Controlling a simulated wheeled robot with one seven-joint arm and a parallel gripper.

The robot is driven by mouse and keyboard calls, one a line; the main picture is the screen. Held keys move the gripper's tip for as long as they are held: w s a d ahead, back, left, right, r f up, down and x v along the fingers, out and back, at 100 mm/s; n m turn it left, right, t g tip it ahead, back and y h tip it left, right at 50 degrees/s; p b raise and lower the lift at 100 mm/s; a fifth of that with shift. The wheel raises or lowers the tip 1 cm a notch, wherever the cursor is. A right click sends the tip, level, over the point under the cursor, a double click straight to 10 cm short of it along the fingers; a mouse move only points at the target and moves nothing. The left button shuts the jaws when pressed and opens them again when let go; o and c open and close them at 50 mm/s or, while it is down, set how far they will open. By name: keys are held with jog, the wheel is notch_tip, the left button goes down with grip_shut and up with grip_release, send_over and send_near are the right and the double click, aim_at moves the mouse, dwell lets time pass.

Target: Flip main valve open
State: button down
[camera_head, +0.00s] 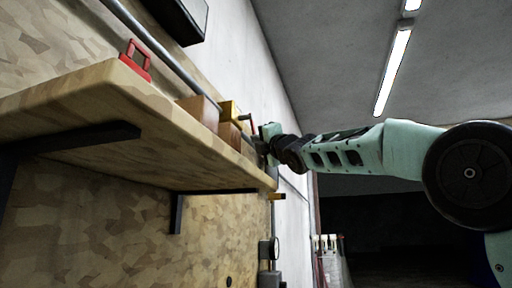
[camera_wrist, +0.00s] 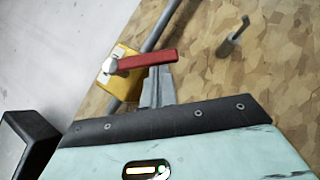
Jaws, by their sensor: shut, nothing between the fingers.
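The main valve has a yellow body (camera_wrist: 122,78) on a grey pipe (camera_wrist: 158,32) and a red lever handle (camera_wrist: 148,60). In the wrist view the lever points right from its pale pivot, crosswise to the pipe. My gripper (camera_wrist: 159,72) is shut and empty, its fingertips right at the lever's lower edge near the free end; I cannot tell whether they touch. In the head view the yellow body (camera_head: 229,110) and part of the red lever (camera_head: 253,123) show past the shelf edge, with my gripper (camera_head: 268,140) close beside them, its fingers partly hidden.
A wooden shelf (camera_head: 110,110) on black brackets juts from the wall. A red handle-shaped object (camera_head: 136,60) and wooden blocks (camera_head: 200,110) are on it. A grey peg (camera_wrist: 232,38) stands up from the wood-patterned surface. Open room lies at the right, behind my arm.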

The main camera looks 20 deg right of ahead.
jog(key=w+d+r+n+g+y+p, duration=0.1)
jog(key=w+r+n+g+y, duration=0.1)
jog(key=n+y, duration=0.5)
jog(key=w+d+r+n+g+y+p, duration=0.1)
jog(key=w+d+n+g+y, duration=0.1)
jog(key=n+y, duration=0.5)
jog(key=n, duration=0.3)
jog(key=shift+w+r+g+p, duration=0.15)
jog(key=shift+r+g+p, duration=0.15)
jog(key=shift+r, duration=0.1)
jog(key=shift+d+r, duration=0.1)
jog(key=shift+d, duration=0.05)
jog(key=w+a+f+b+v, duration=0.1)
jog(key=w+f+b+v, duration=0.1)
jog(key=b+v, duration=1.1)
dwell(0.4)
